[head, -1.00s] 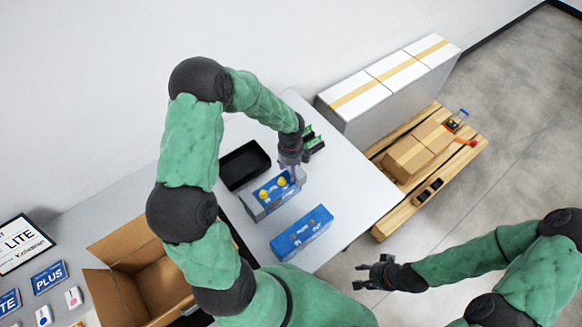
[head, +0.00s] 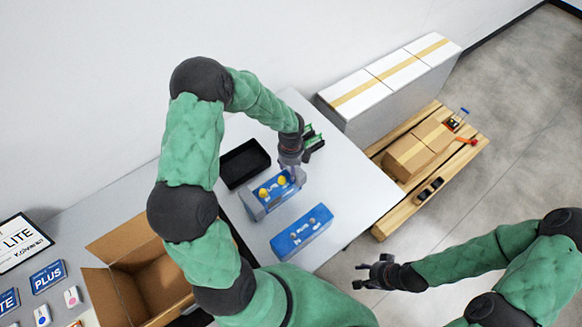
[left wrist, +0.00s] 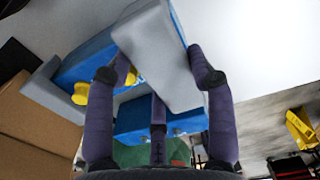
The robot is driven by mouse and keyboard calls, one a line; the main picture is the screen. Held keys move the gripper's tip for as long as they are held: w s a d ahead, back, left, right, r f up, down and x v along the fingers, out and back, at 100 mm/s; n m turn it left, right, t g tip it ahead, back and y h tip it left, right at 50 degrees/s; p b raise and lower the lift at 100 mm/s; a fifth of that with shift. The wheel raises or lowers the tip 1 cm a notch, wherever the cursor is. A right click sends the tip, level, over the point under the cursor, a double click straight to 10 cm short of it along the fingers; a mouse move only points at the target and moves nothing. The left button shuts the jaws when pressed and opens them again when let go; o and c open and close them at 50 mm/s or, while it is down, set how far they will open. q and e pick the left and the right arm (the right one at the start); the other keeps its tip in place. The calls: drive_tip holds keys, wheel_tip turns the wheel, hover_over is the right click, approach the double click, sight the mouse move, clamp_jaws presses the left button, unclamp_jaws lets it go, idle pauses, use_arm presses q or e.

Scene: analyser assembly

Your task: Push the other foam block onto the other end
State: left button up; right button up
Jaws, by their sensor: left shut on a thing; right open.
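The blue analyser with yellow knobs (head: 272,190) is on the grey table, and shows in the left wrist view (left wrist: 97,67). One grey foam block (left wrist: 48,92) is on its far end in the left wrist view, the left end in the head view (head: 253,206). My left gripper (head: 293,170) is at the other end. Its fingers (left wrist: 160,75) are shut on the other grey foam block (left wrist: 152,45), which is at or against that end; how fully it is seated I cannot tell. My right gripper (head: 372,273) is open and empty, away from the table over the floor.
A second blue box (head: 302,232) lies in front of the analyser. A black tray (head: 245,163) is behind it, and green-and-black parts (head: 314,139) are at the back. An open cardboard box (head: 135,265) is at left. The table's right part is clear.

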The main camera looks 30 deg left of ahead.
use_arm(q)
drive_tip(key=shift+f+b, duration=0.7)
drive_tip(key=shift+f, duration=0.3)
idle(1.0)
drive_tip(key=o, duration=1)
drive_tip(key=shift+r, duration=0.15)
drive_tip(key=shift+r+p, duration=3.15)
drive_tip(key=shift+r, duration=0.25)
drive_tip(key=shift+s+f, duration=0.1)
